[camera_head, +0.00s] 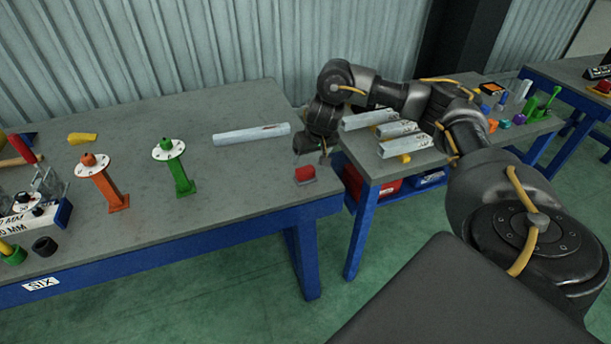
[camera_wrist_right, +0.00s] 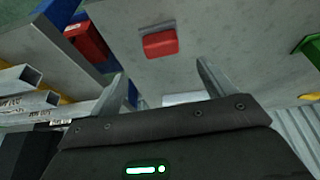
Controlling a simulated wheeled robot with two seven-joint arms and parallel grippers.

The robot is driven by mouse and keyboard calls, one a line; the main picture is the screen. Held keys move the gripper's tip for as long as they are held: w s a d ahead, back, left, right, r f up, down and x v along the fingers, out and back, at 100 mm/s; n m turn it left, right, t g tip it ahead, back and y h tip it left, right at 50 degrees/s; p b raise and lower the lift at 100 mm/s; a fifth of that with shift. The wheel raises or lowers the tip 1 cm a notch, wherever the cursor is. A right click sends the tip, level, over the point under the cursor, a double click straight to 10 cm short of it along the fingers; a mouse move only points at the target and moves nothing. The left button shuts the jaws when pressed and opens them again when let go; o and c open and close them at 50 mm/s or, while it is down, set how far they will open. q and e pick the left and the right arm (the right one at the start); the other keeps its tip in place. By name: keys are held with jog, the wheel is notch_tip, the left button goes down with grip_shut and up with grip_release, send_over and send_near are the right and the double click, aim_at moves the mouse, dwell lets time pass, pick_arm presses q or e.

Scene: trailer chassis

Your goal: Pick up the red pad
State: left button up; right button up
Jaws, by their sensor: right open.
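The red pad (camera_head: 305,174) lies on the grey table (camera_head: 240,184) near its right front corner. In the right wrist view the red pad (camera_wrist_right: 160,43) sits on the grey top, beyond the fingertips and roughly in line with the gap between them. My right gripper (camera_head: 311,157) is open and empty, pointing down just above and behind the pad. Its two fingers show apart in the wrist view (camera_wrist_right: 160,75), and neither touches the pad. My left gripper is not in view.
A long grey bar (camera_head: 251,135) lies behind the pad. Green (camera_head: 177,169) and orange (camera_head: 105,184) flanged posts stand to the left. A second bench (camera_head: 440,150) with grey square tubes is to the right, across a narrow gap. The table around the pad is clear.

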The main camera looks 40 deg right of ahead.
aim_at(306, 169)
jog(key=b+x, duration=0.2)
jog(key=x, duration=0.3)
jog(key=shift+f, duration=0.1)
jog(key=shift+b+x, duration=0.3)
jog(key=shift+x, duration=2.25)
jog(key=c, duration=1.1)
